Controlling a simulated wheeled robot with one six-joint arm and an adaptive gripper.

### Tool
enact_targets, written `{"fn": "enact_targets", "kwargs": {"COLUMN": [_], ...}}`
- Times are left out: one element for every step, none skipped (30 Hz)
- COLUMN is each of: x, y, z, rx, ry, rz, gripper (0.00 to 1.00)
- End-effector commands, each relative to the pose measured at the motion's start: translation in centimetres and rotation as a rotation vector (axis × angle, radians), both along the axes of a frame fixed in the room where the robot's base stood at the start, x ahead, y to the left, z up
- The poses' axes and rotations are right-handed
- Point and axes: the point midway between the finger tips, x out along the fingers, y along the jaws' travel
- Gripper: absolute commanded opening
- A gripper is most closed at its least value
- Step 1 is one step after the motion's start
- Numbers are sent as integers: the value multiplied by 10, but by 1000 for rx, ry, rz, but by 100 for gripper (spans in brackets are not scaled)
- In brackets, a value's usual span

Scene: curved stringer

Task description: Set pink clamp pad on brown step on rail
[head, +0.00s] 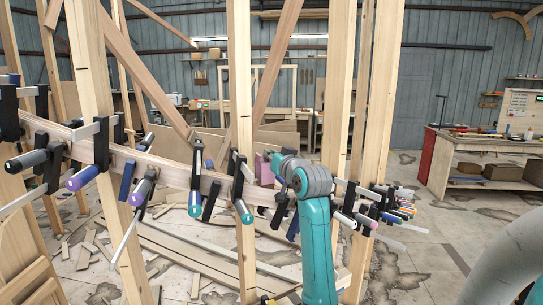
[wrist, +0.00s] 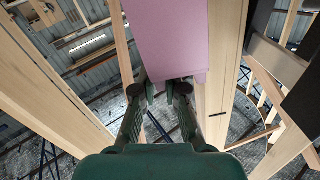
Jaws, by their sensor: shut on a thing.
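The pink clamp pad (wrist: 165,40) is a block held between the fingertips of my gripper (wrist: 160,90) in the wrist view. The gripper is shut on its near end, and the pad extends away from it. In the head view the pad (head: 264,169) shows in part beside my teal arm, close to the curved wooden rail (head: 170,172). I cannot make out the brown step clearly.
Clamps with purple and teal handles (head: 195,203) hang along the rail, and more (head: 375,208) crowd right of my arm. Upright posts (head: 241,120) stand close around. Loose planks (head: 190,250) lie on the floor. A workbench (head: 485,150) stands at the right, with open floor before it.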

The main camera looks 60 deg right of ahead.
Motion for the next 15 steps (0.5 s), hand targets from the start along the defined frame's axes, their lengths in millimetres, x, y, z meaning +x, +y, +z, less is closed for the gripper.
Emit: {"fn": "enact_targets", "kwargs": {"x": [0,0,0,0,0,0,0,0,0,0,0,0,0,0,0], "y": [0,0,0,0,0,0,0,0,0,0,0,0,0,0,0], "z": [-1,-2,-3,-4,-6,-7,-8,-9,-11,-12,-13,-14,-15,-16,-17], "rx": [0,0,1,1,1,1,1,1,1,1,1,0,0,0,0], "ry": [0,0,1,1,1,1,2,2,1,1,1,0,0,0,0], "rz": [0,0,0,0,0,0,0,0,0,0,0,0,0,0,0], "gripper": [0,0,0,0,0,0,0,0,0,0,0,0,0,0,0]}}
